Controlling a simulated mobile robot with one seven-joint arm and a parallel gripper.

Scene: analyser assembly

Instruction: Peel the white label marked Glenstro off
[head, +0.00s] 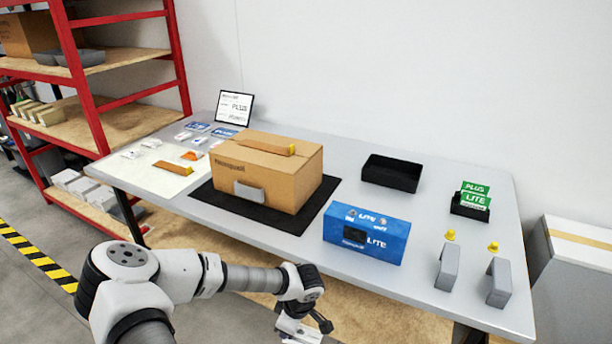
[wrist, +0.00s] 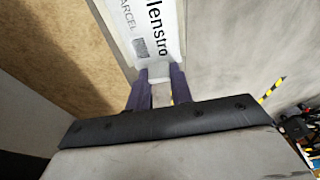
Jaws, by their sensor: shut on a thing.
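My gripper (wrist: 159,74) is shut on the white label (wrist: 152,28). The letters "lenstro" and "ARCEL" show on it, and its far end is cut off by the top edge of the wrist view. In the head view my gripper (head: 303,330) is low in front of the table, well apart from the cardboard box, with a white piece partly cut off below it. The cardboard box (head: 300,190) stands on a black mat (head: 205,205). It has a grey piece on its front and an orange-brown strip on top.
A blue LITE box (head: 385,242), a black tray (head: 392,173), a small holder with green PLUS and LITE cards (head: 475,198) and two grey stands (head: 447,268) are on the right of the table. A red-framed shelf (head: 88,100) is at left.

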